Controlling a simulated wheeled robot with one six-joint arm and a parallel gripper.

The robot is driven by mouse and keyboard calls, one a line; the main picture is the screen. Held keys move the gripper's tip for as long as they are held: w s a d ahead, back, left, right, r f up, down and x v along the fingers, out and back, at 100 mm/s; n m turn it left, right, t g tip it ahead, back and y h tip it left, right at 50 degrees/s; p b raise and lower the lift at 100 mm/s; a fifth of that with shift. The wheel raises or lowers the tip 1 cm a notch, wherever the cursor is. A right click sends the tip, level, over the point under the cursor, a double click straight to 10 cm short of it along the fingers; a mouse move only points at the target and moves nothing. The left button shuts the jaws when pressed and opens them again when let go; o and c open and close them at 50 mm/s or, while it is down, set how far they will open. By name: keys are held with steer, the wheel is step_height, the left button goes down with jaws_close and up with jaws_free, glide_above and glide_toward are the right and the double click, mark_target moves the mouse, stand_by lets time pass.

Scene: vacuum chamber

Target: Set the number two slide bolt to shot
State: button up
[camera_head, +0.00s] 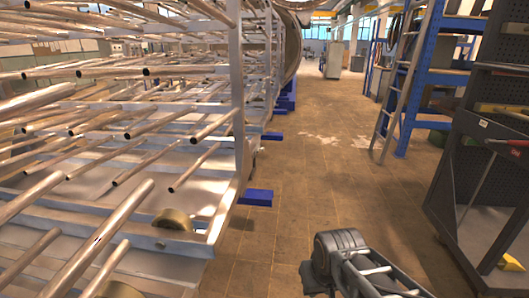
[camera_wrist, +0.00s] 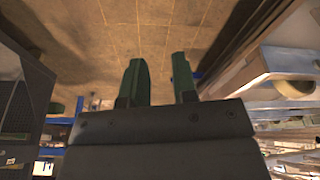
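I cannot make out a slide bolt in either view. My gripper (camera_wrist: 159,70) shows in the wrist view with its two dark green fingers apart. Only floor shows between the fingers, and it holds nothing. In the head view my grey arm reaches in at the bottom, right of centre, over the floor; the gripper's fingers cannot be made out there.
A metal frame (camera_head: 239,100) with many long tubes fills the left. Blue blocks (camera_head: 256,197) jut from its base. A dark pegboard rack (camera_head: 462,140) stands at right, with a ladder (camera_head: 403,85) and blue shelving (camera_head: 421,75) behind. The tiled floor (camera_head: 320,170) between is clear.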

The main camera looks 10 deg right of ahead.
steer(key=shift+m+y, duration=0.3)
steer(key=shift+m, duration=0.3)
steer(key=r+p, duration=0.6)
steer(key=w+r+p, duration=0.1)
steer(key=r+p, duration=0.2)
steer(key=r, duration=0.1)
steer(key=shift+w+a, duration=0.1)
steer(key=shift+a, duration=0.05)
jaws_close()
step_height(320, 180, up, 14)
steer(key=s+n+p, duration=0.1)
steer(key=p, duration=1.2)
steer(key=shift+s+f+t, duration=0.15)
steer(key=shift+s+t, duration=0.15)
steer(key=shift+a, duration=0.1)
steer(key=shift+s, duration=0.1)
